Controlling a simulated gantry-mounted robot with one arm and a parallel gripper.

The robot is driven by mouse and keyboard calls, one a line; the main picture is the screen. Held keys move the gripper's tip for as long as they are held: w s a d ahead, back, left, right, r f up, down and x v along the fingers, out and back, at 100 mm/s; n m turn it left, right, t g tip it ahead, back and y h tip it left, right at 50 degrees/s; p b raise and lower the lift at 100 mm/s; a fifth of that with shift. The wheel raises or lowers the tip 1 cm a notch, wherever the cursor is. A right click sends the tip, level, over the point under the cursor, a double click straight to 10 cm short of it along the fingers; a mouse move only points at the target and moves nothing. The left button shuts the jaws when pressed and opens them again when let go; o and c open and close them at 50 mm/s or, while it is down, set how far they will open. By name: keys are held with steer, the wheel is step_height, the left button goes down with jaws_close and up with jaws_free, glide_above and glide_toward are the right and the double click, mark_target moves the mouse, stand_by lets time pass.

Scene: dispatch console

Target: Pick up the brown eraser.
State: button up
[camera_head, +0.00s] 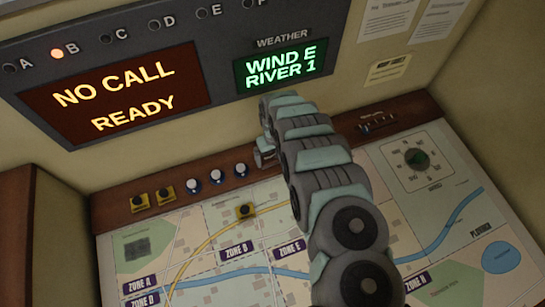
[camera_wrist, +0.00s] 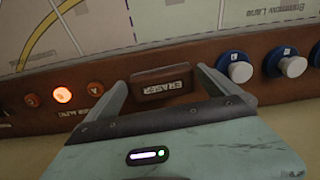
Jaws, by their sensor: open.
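The brown eraser (camera_wrist: 163,84), a small block labelled ERASER, sits at the brown wooden ledge in the wrist view. My gripper (camera_wrist: 161,80) is open, with one finger to the left and one to the right of the eraser. It looks empty, and I cannot tell whether either finger touches the block. In the head view my gripper (camera_head: 265,155) is low at the back ledge, right of the blue-and-white knobs. The eraser cannot be made out there; my arm covers that area.
Blue-and-white knobs (camera_head: 216,177) stand close beside my gripper on the ledge (camera_head: 120,190). The display panel (camera_head: 225,95) rises behind the ledge.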

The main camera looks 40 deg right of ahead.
mark_target(274, 160)
steer(key=shift+f, duration=1.5)
steer(key=shift+c, duration=0.4)
steer(key=c, duration=0.9)
